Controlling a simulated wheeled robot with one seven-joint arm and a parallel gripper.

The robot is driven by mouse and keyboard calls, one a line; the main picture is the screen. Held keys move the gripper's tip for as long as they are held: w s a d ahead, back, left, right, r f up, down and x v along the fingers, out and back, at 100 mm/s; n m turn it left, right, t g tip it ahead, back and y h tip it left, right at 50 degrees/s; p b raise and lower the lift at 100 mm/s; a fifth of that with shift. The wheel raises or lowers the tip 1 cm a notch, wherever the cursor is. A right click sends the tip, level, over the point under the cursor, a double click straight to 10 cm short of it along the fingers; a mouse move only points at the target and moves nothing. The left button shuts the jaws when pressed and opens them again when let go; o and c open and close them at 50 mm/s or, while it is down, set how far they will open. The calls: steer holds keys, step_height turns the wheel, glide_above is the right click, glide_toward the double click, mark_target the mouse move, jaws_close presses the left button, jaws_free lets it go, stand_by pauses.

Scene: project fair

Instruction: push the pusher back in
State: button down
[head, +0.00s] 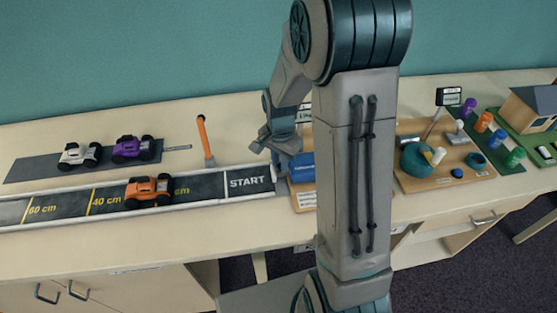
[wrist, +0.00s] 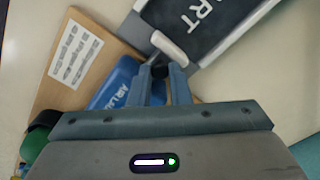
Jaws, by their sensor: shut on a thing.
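The blue air launcher (head: 302,167) sits on a wooden board (head: 302,201) beside the START end of the track. In the wrist view the launcher (wrist: 116,88) lies partly under my gripper, with some of its lettering showing. A pale, rod-like part (wrist: 168,47), seemingly the pusher, sticks out just past my fingertips, near the end of the track. My gripper (wrist: 161,73) is shut on its dark base. In the head view my gripper (head: 283,150) is just above and left of the launcher, and my arm hides part of the board.
The track (head: 70,208) carries an orange car (head: 148,190). White (head: 79,154) and purple (head: 133,147) cars stand on a dark strip behind it. Another board (head: 410,183) with a teal bowl is at the right.

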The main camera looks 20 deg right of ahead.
steer(key=c, duration=1.3)
jaws_free()
steer(key=shift+d, duration=0.15)
steer(key=shift+c, duration=0.2)
step_height(320, 180, up, 8)
steer(key=p, duration=0.5)
steer(key=shift+w, duration=0.1)
